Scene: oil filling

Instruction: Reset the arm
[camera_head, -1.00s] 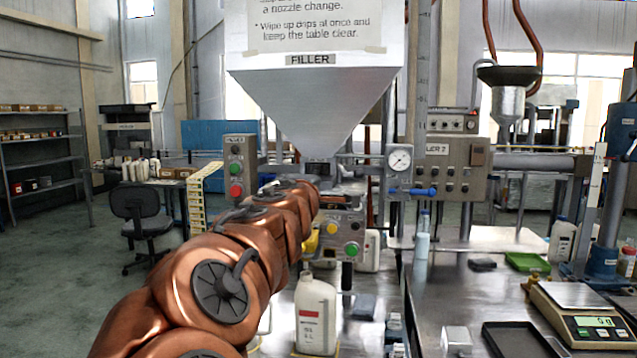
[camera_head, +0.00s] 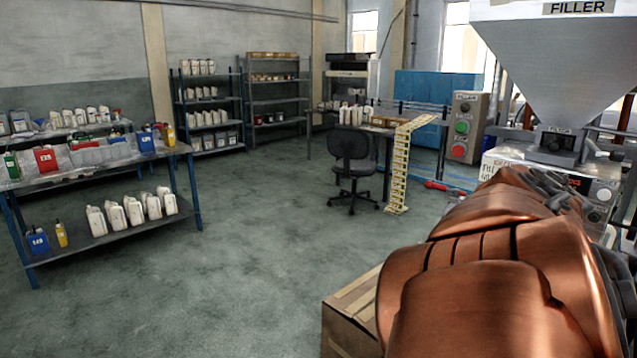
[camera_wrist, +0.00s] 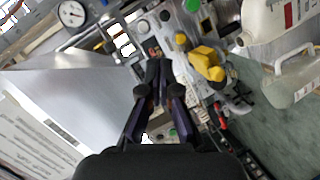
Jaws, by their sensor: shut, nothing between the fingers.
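My gripper (camera_wrist: 159,82) shows in the wrist view with its two dark fingers together at the tips and nothing between them. It points toward the filler's control panel (camera_wrist: 190,50), which has several coloured buttons and a yellow part (camera_wrist: 207,63). The funnel-shaped filler hopper (camera_wrist: 85,95) lies to the left of the fingers in that tilted view. In the head view my copper-coloured arm reaches from the lower right toward the filler hopper (camera_head: 560,55).
White jugs (camera_wrist: 268,20) are at the upper right of the wrist view. The head view shows a cardboard box (camera_head: 350,318) beside my arm, a chair (camera_head: 353,160), a button post (camera_head: 463,128) and a shelf table (camera_head: 95,165) with containers. The middle floor is clear.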

